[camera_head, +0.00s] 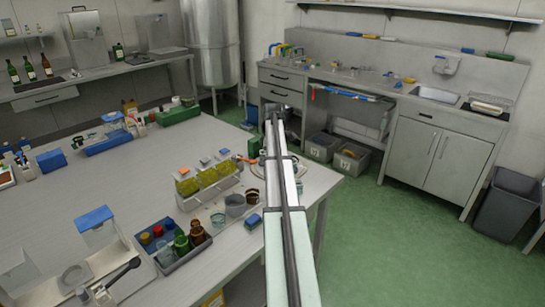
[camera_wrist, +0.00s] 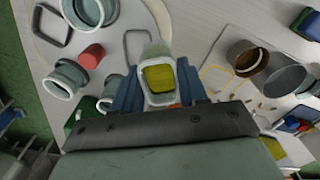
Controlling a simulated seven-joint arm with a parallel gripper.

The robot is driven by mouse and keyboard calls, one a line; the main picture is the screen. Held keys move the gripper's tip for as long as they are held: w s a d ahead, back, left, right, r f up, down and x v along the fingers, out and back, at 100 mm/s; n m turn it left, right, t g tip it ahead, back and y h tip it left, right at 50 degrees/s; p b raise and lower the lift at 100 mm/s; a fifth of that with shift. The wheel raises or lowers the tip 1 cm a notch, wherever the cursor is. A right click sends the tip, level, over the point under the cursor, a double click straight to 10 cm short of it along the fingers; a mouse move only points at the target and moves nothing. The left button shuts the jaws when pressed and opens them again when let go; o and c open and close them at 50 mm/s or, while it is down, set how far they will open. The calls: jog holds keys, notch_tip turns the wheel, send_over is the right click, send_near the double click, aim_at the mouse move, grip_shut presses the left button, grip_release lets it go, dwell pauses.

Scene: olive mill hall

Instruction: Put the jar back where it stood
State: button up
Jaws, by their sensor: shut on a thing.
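A small square clear jar (camera_wrist: 158,78) with yellow-green contents stands between the blue fingers of my gripper (camera_wrist: 160,92) in the wrist view. The fingers are shut on its sides. I see its open-looking top from above; its base is hidden. In the head view my arm covers the gripper and this jar. A light rack (camera_head: 212,195) on the near table holds several similar yellow-green jars (camera_head: 207,177). The rack is left of my arm. I cannot tell from these frames which spot the held jar came from.
A round board (camera_wrist: 50,12) with glass jars and a red piece (camera_wrist: 91,56) lies left of the gripper in the wrist view. A brown jar (camera_wrist: 247,57) and grey cup (camera_wrist: 284,77) stand right. A grey tray of bottles (camera_head: 180,262) stands front of the rack.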

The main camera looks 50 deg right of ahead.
jog(key=shift+s+a+f, duration=0.75)
jog(key=shift+s+a, duration=0.2)
jog(key=shift+a, duration=0.1)
jog(key=shift+s+a+f, duration=0.75)
jog(key=shift+s+a, duration=0.15)
jog(key=shift+a, duration=0.15)
jog(key=shift+s+a+f, duration=0.75)
jog(key=shift+s+a, duration=0.2)
jog(key=shift+a, duration=0.1)
jog(key=shift+f, duration=0.75)
jog(key=shift+f, duration=0.4)
jog(key=shift+f, duration=0.45)
jog(key=o, duration=1.2)
jog(key=shift+c, duration=0.2)
jog(key=shift+r, duration=0.1)
